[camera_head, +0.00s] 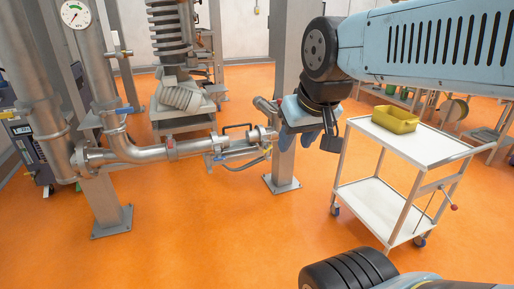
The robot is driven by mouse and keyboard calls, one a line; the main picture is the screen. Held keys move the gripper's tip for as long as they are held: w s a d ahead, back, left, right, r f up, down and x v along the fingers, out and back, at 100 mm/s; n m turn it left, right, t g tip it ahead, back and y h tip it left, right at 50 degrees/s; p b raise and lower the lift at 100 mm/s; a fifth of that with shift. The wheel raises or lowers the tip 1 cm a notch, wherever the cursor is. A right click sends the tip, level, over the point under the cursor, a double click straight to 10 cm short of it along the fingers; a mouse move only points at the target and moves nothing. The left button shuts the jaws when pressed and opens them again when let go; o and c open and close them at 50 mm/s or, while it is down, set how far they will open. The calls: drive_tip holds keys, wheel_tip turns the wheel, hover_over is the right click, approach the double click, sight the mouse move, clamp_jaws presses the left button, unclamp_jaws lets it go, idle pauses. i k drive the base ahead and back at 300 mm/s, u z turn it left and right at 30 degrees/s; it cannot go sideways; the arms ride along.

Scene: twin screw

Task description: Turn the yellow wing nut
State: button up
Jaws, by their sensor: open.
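I cannot make out a yellow wing nut in this view. It may be hidden or too small to tell. A horizontal steel pipe (190,147) with clamps and a thin black handle runs to the right and ends close to my gripper. My gripper (297,138) hangs from the blue arm at the upper middle, with its blue fingers pointing down. It is open, and I see nothing between the fingers. It appears just right of the pipe's end, in front of a grey post. I cannot tell the gap in depth.
A white cart (424,143) stands to the right, with a yellow tray (395,119) on its top shelf. A grey support post (284,165) stands behind my gripper. A pressure gauge (75,14) tops the left pipework. The orange floor (215,235) in front is clear.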

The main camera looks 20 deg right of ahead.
sight(267, 149)
drive_tip(key=u, duration=0.05)
drive_tip(key=i, duration=1)
drive_tip(key=z, duration=0.05)
